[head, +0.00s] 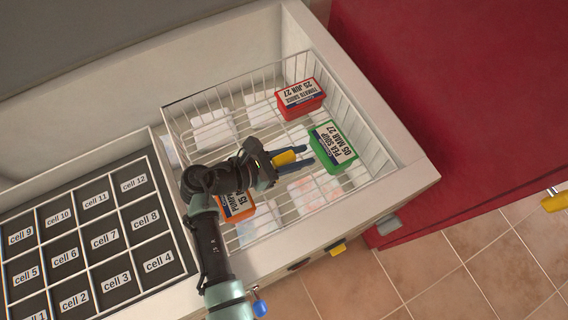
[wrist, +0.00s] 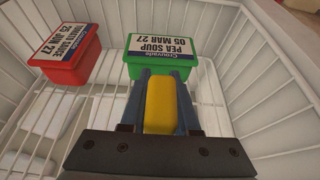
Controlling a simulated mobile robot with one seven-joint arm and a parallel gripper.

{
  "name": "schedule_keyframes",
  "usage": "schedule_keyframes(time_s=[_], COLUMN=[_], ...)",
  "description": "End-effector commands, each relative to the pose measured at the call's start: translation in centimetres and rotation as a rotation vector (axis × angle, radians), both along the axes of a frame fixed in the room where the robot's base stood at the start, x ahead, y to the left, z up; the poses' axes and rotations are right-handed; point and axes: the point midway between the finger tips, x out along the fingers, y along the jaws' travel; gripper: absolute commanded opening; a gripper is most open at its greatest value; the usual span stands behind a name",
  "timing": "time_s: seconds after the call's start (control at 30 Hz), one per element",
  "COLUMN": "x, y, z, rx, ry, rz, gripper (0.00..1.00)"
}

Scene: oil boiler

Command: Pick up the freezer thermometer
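My gripper (head: 301,158) is over the wire basket (head: 345,88), near the pea soup tub, with its two blue fingers apart. A yellow block (head: 284,158) sits between the fingers. In the wrist view the yellow block (wrist: 160,106) fills the gap and appears to touch both fingers (wrist: 161,72). No dial or marking shows on it, so I cannot confirm that it is the freezer thermometer. The fingertips extend a little past it, and its underside is hidden.
The basket holds a green pea soup tub (head: 333,147), a red tomato sauce tub (head: 301,98) and an orange tub (head: 237,208) partly behind my arm. Pale packets lie below. A labelled cell tray (head: 105,240) is left. Another yellow piece (head: 337,248) is at the freezer's front.

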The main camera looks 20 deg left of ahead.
Motion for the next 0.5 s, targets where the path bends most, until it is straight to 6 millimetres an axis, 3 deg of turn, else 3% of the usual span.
schedule_keyframes(time_s=[0.03,0.13,0.5], x=[-0.01,-0.01,0.0], y=[0.01,0.02,0.03], z=[-0.01,0.0,0.19], rx=[0.0,0.0,0.001], ry=[0.0,0.0,-0.001], rz=[0.0,0.0,0.0], gripper=[0.15,0.0,0.0])
